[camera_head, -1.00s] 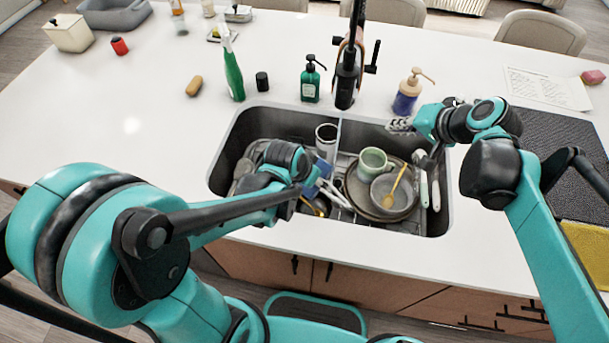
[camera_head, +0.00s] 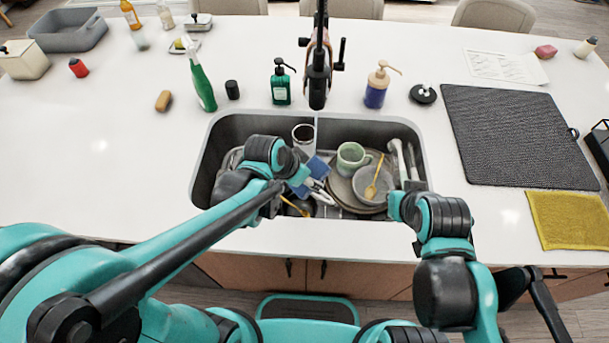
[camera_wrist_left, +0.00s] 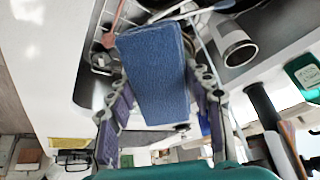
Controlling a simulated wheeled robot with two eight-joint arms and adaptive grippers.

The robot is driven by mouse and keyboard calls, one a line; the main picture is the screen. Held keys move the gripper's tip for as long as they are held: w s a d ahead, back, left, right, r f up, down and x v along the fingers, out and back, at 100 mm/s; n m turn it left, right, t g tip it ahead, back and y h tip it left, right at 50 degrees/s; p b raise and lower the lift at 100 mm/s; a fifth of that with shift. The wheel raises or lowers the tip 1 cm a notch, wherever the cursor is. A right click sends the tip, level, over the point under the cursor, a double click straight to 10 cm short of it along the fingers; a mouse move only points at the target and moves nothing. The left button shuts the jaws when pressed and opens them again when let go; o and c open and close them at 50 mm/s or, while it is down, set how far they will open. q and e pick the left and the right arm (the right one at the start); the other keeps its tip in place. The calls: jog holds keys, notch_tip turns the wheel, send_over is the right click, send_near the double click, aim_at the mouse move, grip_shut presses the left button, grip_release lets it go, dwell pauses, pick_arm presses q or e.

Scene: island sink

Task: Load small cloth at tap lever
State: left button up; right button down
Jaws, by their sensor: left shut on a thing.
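A small blue cloth (camera_wrist_left: 157,75) is held flat between the fingers of my left gripper (camera_wrist_left: 163,112) in the left wrist view. In the head view a blue patch of the cloth (camera_head: 315,168) shows by my left gripper (camera_head: 305,182), over the middle of the sink. My left wrist hides part of the sink's left half. The black tap (camera_head: 318,70) stands behind the sink, with its side lever (camera_head: 339,55) on the right, apart from the cloth. My right gripper (camera_head: 408,185) is at the sink's right front edge; its fingers are unclear.
The sink (camera_head: 205,165) holds plates, a bowl (camera_head: 368,190), a green mug (camera_head: 352,158) and a metal cup (camera_head: 303,135). A green soap bottle (camera_head: 280,85), a spray bottle (camera_head: 200,80) and a blue pump bottle (camera_head: 377,88) stand behind it.

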pick_arm(q)
jog(key=w+a+f+b, duration=0.1)
jog(key=w+b, duration=0.1)
jog(key=w, duration=0.5)
jog(key=w+f+b, duration=0.1)
jog(key=w+b, duration=0.1)
jog(key=w, duration=0.4)
jog(key=shift+w+a+f, duration=0.35)
jog(key=shift+a+f, duration=0.05)
dwell(0.4)
jog(key=s+d, duration=0.1)
jog(key=s, duration=0.7)
jog(key=shift+p, duration=0.4)
dwell(1.1)
jog(key=s+r+p, duration=0.3)
jog(key=shift+s+d+r, duration=0.15)
jog(key=shift+s+d, duration=0.1)
jog(key=shift+s, duration=0.1)
jog(key=shift+s+d+r+p, duration=0.1)
jog(key=shift+s+r+p, duration=0.3)
jog(key=shift+s+p, duration=0.25)
